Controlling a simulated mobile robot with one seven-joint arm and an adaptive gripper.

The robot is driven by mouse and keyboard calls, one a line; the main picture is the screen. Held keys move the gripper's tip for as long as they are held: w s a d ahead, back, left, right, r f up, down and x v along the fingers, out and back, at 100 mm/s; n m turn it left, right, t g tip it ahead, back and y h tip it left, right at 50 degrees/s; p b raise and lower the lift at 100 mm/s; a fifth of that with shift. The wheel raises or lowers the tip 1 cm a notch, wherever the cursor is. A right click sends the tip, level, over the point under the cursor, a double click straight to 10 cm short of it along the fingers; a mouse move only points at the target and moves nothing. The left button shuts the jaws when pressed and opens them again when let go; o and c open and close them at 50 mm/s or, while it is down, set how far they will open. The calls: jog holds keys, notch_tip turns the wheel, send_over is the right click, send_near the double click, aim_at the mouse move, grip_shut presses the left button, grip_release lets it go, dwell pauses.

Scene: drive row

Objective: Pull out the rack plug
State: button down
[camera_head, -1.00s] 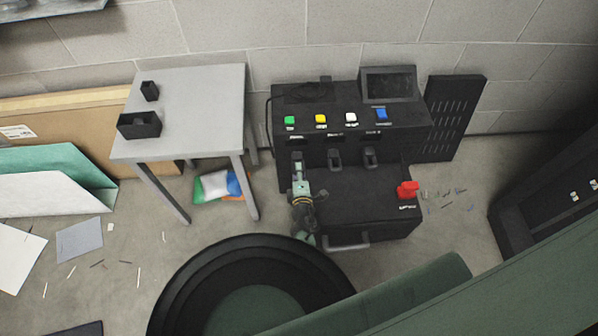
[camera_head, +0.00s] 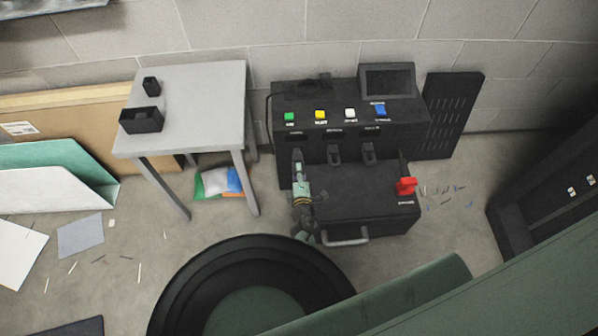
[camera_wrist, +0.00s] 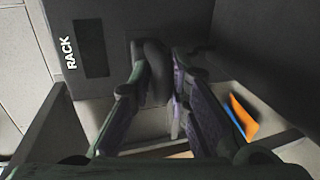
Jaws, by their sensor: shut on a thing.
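The rack plug (camera_wrist: 157,68) is a dark rounded piece at the panel by a white "RACK" label (camera_wrist: 68,54) in the wrist view. My gripper (camera_wrist: 158,74) has a finger on each side of it and is shut on it. Whether the plug is still seated in the panel cannot be told. In the head view my gripper (camera_head: 297,158) is at the left of the black console's (camera_head: 360,187) front face. The plug is hidden there by my gripper.
Two similar dark plugs, one in the middle (camera_head: 334,154) and one to the right (camera_head: 368,152), sit on the same face. Green, yellow, white and blue buttons line the top. A grey table (camera_head: 200,95) stands to the left.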

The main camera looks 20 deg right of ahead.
jog(key=shift+s+f, duration=0.4)
jog(key=shift+s, duration=0.1)
jog(key=c, duration=1.8)
grip_release()
jog(key=shift+o, duration=1.1)
jog(key=shift+r, duration=0.15)
jog(key=shift+w+r, duration=0.1)
jog(key=shift+w, duration=0.05)
